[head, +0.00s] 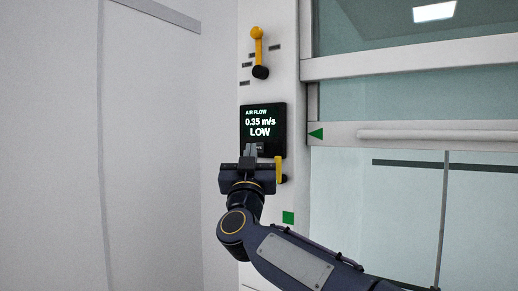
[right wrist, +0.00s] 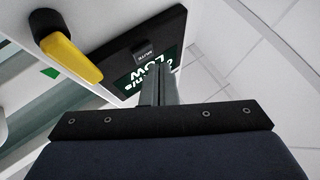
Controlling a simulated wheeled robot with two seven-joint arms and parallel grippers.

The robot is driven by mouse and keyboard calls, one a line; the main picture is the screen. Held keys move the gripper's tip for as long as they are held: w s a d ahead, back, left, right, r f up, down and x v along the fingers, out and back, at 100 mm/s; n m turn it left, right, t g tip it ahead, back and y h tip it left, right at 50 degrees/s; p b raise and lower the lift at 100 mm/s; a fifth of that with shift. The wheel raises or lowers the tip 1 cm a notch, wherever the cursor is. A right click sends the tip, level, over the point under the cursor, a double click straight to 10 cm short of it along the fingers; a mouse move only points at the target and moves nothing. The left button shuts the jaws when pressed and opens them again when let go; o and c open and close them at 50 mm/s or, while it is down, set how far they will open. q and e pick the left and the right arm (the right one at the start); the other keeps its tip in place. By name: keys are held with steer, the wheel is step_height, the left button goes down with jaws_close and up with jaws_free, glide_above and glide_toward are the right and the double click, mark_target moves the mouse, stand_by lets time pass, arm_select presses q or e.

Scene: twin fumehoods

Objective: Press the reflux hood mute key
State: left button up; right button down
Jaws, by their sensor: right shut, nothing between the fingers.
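The air flow display (head: 273,112) is a black panel on the white hood post, reading 0.35 m/s LOW. A small dark key (head: 261,147) sits at its lower edge. In the right wrist view the panel (right wrist: 112,62) appears upside down, and the key (right wrist: 142,50) carries a small label that looks like MUTE. My right gripper (head: 250,147) is shut and empty, its fingertips close in front of the panel's lower part. In the right wrist view the fingertips (right wrist: 158,70) lie beside the key, over the LOW text. I cannot tell whether they touch the panel. My left gripper is out of view.
A yellow lever (head: 278,169) is just right of my right gripper, below the panel; it also shows in the right wrist view (right wrist: 72,58). Another yellow lever (head: 257,47) is higher on the post. The glass sash (head: 415,100) with its white handle bar is to the right.

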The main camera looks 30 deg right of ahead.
steer(key=a, duration=0.1)
steer(key=s+a, duration=0.1)
steer(key=a, duration=0.1)
steer(key=s+a, duration=0.1)
steer(key=shift+a, duration=0.3)
stand_by(0.7)
steer(key=s+a+f+n+g+y+b, duration=0.1)
steer(key=s+a+f+n+y, duration=0.2)
steer(key=f+y, duration=0.45)
steer(key=s+a+f+n+g+y, duration=0.25)
steer(key=f+y, duration=0.25)
steer(key=f, duration=0.5)
steer(key=s+a+f+n+g+y+b, duration=0.1)
steer(key=s+a+f+n+y, duration=0.25)
steer(key=f+y, duration=0.4)
steer(key=s+f+m+g, duration=0.1)
steer(key=s+f+g, duration=0.4)
steer(key=s+f, duration=0.4)
steer(key=s+f+m+g+h, duration=0.1)
steer(key=s+f+m+g, duration=0.1)
steer(key=s+f+g, duration=0.3)
steer(key=s+a+f, duration=0.1)
steer(key=s+f, duration=0.3)
steer(key=f, duration=0.6)
steer(key=shift+s+f+m, duration=0.3)
steer(key=shift+f, duration=0.1)
